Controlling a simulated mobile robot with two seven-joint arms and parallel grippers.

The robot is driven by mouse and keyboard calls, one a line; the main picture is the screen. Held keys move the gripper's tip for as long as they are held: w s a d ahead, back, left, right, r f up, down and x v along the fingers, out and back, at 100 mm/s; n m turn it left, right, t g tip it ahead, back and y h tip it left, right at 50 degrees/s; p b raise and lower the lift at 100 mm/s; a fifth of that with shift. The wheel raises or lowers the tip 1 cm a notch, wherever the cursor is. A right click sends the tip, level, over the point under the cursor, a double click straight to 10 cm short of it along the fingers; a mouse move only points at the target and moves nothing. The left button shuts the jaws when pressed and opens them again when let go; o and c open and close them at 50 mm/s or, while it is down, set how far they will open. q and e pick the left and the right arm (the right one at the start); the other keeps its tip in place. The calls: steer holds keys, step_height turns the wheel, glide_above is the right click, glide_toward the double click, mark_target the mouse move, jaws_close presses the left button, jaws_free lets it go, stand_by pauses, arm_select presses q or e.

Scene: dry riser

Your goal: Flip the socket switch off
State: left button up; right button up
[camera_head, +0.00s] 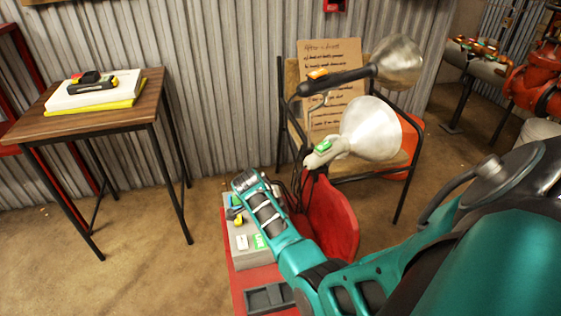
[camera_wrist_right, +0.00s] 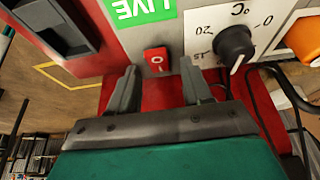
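The socket switch (camera_wrist_right: 157,61) is a small red rocker with white marks on a grey panel (camera_wrist_right: 136,41), below a green LIVE label (camera_wrist_right: 133,10) that appears upside down in the right wrist view. My right gripper (camera_wrist_right: 160,88) is open, with its two grey fingers apart on either side of the switch's line and nothing between them. The fingertips are close to the switch; whether they touch the panel is not clear. In the head view my right arm reaches over the grey box (camera_head: 253,259), and the switch cannot be made out. My left gripper is not in view.
Two lamps (camera_head: 372,128) (camera_head: 398,62) stand by a chair with a cardboard sign (camera_head: 330,75). A wooden table (camera_head: 90,115) stands at left, with open floor before it.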

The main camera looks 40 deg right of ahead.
jaws_close()
steer(key=shift+w+a+g+h, duration=0.1)
steer(key=shift+a+g+h, duration=0.15)
steer(key=shift+h, duration=0.25)
steer(key=shift+w+a+f+g+h+b, duration=0.2)
steer(key=shift+g+h+b, duration=0.25)
steer(key=shift+h+b, duration=0.45)
steer(key=shift+h, duration=0.4)
steer(key=shift+a+g+b, duration=0.1)
steer(key=shift+g+b, duration=0.2)
steer(key=shift+b, duration=0.05)
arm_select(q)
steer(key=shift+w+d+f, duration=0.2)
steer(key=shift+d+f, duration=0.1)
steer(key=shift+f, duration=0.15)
arm_select(e)
steer(key=shift+r, duration=0.15)
jaws_free()
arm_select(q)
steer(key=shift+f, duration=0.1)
